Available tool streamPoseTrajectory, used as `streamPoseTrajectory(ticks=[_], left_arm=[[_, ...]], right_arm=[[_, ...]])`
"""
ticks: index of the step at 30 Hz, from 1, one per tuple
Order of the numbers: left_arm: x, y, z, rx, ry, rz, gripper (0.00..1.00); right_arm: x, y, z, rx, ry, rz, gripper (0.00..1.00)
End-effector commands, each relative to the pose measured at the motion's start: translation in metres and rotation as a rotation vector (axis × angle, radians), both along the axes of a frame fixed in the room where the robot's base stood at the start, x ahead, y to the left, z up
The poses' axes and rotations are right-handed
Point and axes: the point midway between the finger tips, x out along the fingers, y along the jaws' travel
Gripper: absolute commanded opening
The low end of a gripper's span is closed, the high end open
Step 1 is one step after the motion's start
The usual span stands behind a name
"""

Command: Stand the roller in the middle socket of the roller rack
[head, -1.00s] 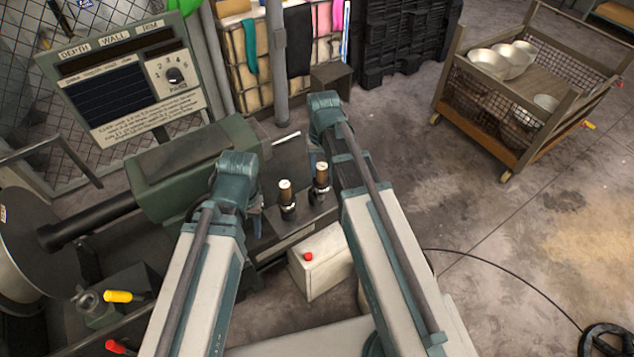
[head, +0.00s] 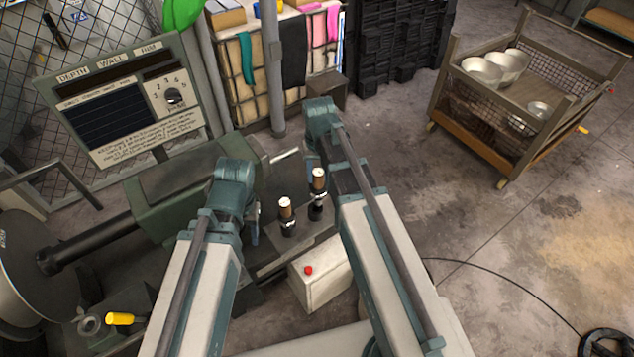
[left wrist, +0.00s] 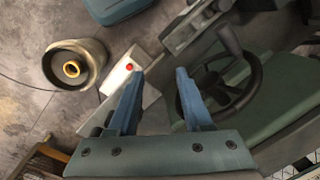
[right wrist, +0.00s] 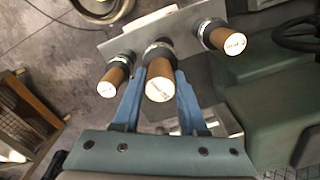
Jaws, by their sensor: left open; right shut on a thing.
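In the right wrist view, three rollers with brown sides and pale end faces stand near one another over the grey rack plate (right wrist: 180,26). My right gripper (right wrist: 157,72) is shut on the middle roller (right wrist: 159,82). The left roller (right wrist: 112,80) and the right roller (right wrist: 226,40) stand in outer sockets. The held roller's lower end is hidden, so I cannot tell if it sits in the middle socket or just above it. In the head view two rollers show, one left (head: 286,210) and one right (head: 318,182). My left gripper (left wrist: 160,74) is open and empty.
A white box with a red button (head: 320,275) stands close in front of the rack. The green lathe (head: 165,190) is to the left, with a handwheel (left wrist: 225,75) near my left gripper. A wooden cart of bowls (head: 480,140) stands on open floor at right.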

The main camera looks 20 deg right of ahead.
Motion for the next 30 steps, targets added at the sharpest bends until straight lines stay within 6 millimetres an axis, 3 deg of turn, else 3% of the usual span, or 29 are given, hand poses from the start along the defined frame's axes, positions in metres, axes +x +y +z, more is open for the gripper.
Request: streamPoseTrajectory(ticks=[1, 5, 17, 30], left_arm=[[0.0, 0.0, 0.014, 0.0, 0.0, 0.0, 0.5], [0.0, 0.0, 0.021, 0.0, 0.0, -0.001, 0.5], [0.0, 0.0, 0.01, 0.0, 0.0, 0.0, 0.5], [0.0, 0.0, -0.021, 0.0, 0.0, 0.001, 0.5]], right_arm=[[0.0, 0.0, 0.014, 0.0, 0.0, 0.002, 0.0], [0.0, 0.0, 0.021, 0.0, 0.0, 0.005, 0.0], [0.0, 0.0, 0.01, 0.0, 0.0, 0.005, 0.0], [0.0, 0.0, -0.021, 0.0, 0.0, 0.005, 0.0]])
